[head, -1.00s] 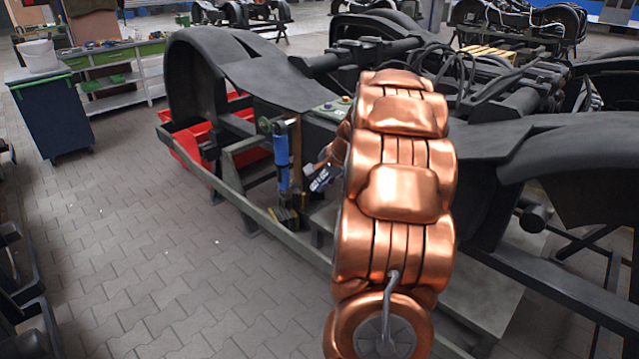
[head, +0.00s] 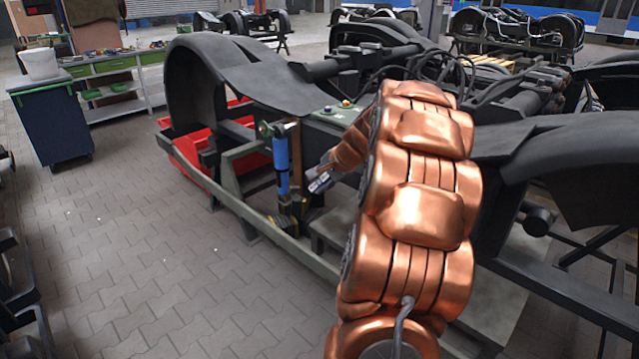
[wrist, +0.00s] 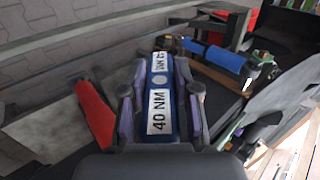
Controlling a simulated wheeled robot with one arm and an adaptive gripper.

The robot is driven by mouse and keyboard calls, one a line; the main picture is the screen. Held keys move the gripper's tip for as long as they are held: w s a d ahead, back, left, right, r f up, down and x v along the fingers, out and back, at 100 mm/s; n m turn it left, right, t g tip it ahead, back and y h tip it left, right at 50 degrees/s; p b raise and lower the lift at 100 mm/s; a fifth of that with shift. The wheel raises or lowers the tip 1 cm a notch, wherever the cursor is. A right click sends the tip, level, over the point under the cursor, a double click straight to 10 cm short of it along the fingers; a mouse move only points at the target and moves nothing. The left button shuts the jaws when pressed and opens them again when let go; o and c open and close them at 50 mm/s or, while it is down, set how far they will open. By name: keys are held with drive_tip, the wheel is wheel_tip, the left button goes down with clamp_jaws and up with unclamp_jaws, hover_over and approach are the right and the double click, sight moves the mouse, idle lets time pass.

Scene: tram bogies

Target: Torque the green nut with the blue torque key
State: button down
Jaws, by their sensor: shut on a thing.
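The blue torque key (wrist: 160,85) with white "40 NM" labels lies between the fingers of my gripper (wrist: 160,95) in the wrist view. My gripper is shut on it. In the head view my gripper is small and partly hidden behind my copper arm, and the key's label (head: 320,183) shows there beside the bogie's frame. I cannot make out the green nut for sure. A pale green plate (head: 335,115) with small coloured knobs sits on the bogie, partly behind my arm.
A blue cylinder (head: 281,160) stands upright on the green-grey frame, left of my gripper. A red handle (wrist: 95,115) lies left of the held key. Red bins (head: 190,160) sit under the bogie (head: 260,75). The paved floor (head: 140,240) at left is clear.

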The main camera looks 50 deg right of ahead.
drive_tip(key=shift+f+t+b, duration=0.1)
drive_tip(key=shift+t+b, duration=0.6)
drive_tip(key=shift+b, duration=1.2)
drive_tip(key=shift+t+b, duration=1.1)
drive_tip(key=shift+b, duration=1.65)
drive_tip(key=shift+a, duration=0.15)
drive_tip(key=shift+a, duration=2.9)
drive_tip(key=shift+w, duration=0.1)
